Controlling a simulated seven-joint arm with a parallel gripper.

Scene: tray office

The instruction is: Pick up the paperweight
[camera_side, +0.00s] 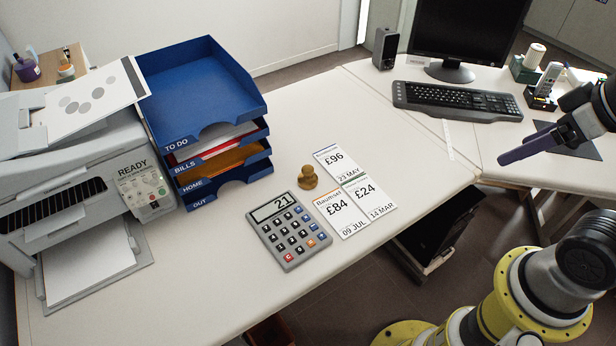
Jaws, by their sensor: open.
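The paperweight (308,178) is a small brass-coloured piece with a round knob on a wider base. It stands upright on the white desk, just above the calculator and left of the paper bills. My gripper (508,158) is at the right of the view, with dark purple fingers pointing left. It is open and empty, well to the right of the paperweight and apart from it. From this side the fingers overlap, so the gap between them is hard to see.
A grey calculator (288,230) showing 21 and several bills (355,190) lie close to the paperweight. A blue letter tray stack (205,85) and a printer (80,170) stand left. A keyboard (458,101), monitor (468,30) and speaker (386,48) are at the back. Bare desk lies between.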

